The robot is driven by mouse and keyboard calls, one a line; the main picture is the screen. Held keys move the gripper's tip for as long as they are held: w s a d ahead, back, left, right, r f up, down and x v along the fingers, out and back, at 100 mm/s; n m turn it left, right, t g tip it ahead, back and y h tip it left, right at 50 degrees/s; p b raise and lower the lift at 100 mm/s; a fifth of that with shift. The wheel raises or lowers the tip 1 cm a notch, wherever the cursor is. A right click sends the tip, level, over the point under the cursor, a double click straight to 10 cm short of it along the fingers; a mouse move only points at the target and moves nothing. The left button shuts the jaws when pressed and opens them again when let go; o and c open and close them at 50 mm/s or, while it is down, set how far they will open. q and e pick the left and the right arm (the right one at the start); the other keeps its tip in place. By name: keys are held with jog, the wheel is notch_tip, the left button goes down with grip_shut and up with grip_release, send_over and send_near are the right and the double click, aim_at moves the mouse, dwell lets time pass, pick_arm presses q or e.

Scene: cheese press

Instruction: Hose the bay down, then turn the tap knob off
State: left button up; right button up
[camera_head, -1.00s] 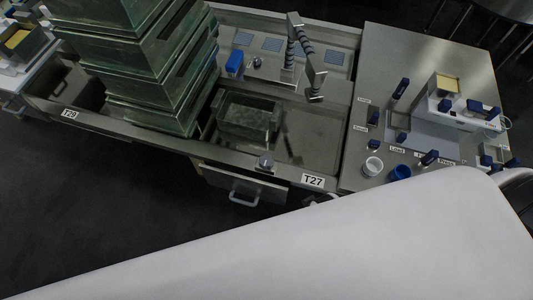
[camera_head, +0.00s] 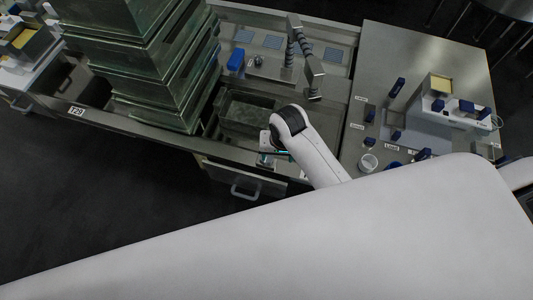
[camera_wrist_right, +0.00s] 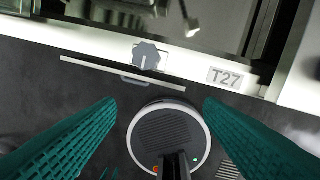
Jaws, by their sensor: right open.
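The tap knob (camera_wrist_right: 146,55) is dark grey and lobed, on a pale plate on the front face of the T27 bay, in the right wrist view. My right gripper (camera_wrist_right: 160,125) is open and empty, its teal fingers wide apart and pointing towards the knob's side of the bench. In the head view the right gripper (camera_head: 268,151) is at the bay's front edge and largely covers the knob. The hose (camera_head: 305,55), a ribbed spout with a hanging grey head (camera_head: 314,92), stands at the back of the bay (camera_head: 330,125). My left gripper is not in view.
A dark glassy tank (camera_head: 245,112) sits in the bay. A tall stack of greenish tanks (camera_head: 150,60) stands to its left. A steel worktop (camera_head: 400,45) with a white machine (camera_head: 445,105) and small blue-handled items is to the right. A drawer (camera_head: 240,180) is below.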

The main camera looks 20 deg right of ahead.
jog(key=w+a+m+g, duration=0.1)
jog(key=w+a+m, duration=0.15)
jog(key=w, duration=0.35)
jog(key=shift+h, duration=0.3)
jog(key=f, duration=0.8)
jog(key=d+f+b, duration=0.1)
jog(key=f, duration=0.3)
jog(key=c, duration=0.9)
